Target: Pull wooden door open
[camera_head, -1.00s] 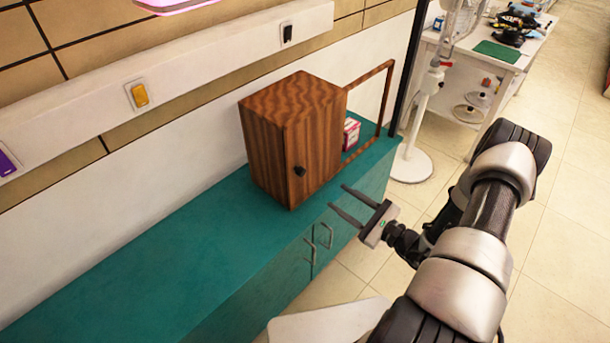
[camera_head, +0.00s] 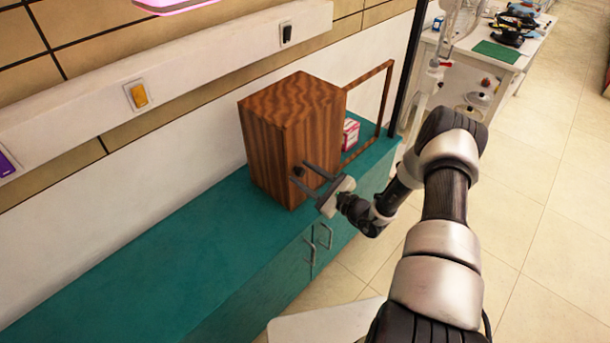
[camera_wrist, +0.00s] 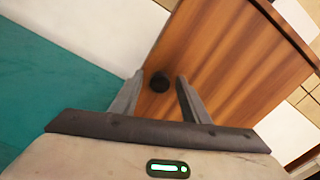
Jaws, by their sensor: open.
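A brown wood-grain cabinet (camera_head: 275,140) stands on the teal counter. Its wooden door (camera_head: 318,135) is the face toward my arm and looks shut. A small dark round knob (camera_head: 298,171) sits low on the door near its left edge. In the wrist view the door (camera_wrist: 225,65) fills the right side, and the knob (camera_wrist: 160,82) shows between my two fingers, a little beyond the tips. My gripper (camera_head: 301,174) is open and empty in front of the door, with its fingers pointing at the knob. It also shows in the wrist view (camera_wrist: 159,80). Contact with the knob cannot be told.
The teal counter (camera_head: 150,260) is clear left of the cabinet. A wooden frame (camera_head: 388,95) and a small pink-and-white box (camera_head: 350,133) are to its right. Metal handles (camera_head: 322,237) stick out from the counter front. A white wall is behind.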

